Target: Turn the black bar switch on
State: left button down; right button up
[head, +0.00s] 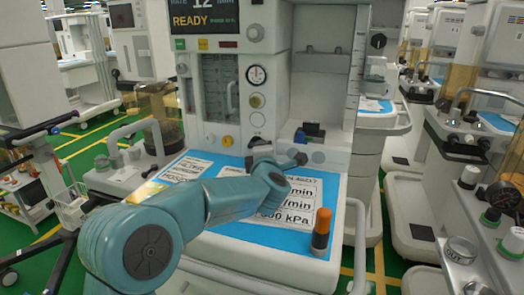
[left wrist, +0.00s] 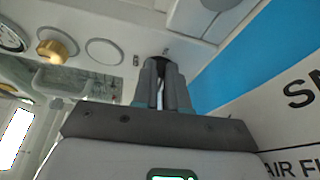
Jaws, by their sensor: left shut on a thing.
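The black bar switch (left wrist: 160,60) is on the pale machine panel. In the left wrist view it shows as a dark patch just beyond my fingertips, and most of it is hidden by them. In the head view it is a small dark shape (head: 260,141) below a round white dial, partly behind my wrist. My left gripper (left wrist: 161,82) is shut on it, with both fingers close together against the panel. In the head view my left gripper (head: 261,150) is small and mostly hidden by my teal arm. The switch's angle cannot be read. My right gripper is not in view.
A pressure gauge (head: 257,75) and gold knob (head: 256,101) sit above the switch. A blue mat (head: 230,228) with printed labels covers the worktop. An orange-capped cylinder (head: 321,232) stands at its right front. A dark blue block (head: 309,131) rests in the recess right of the switch.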

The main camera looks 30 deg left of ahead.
pick_arm(q)
jog(key=c, duration=1.2)
grip_release()
jog(key=shift+o, duration=0.2)
jog(key=v, duration=1.6)
jog(key=shift+s+r, duration=0.1)
jog(key=shift+s+d, duration=0.1)
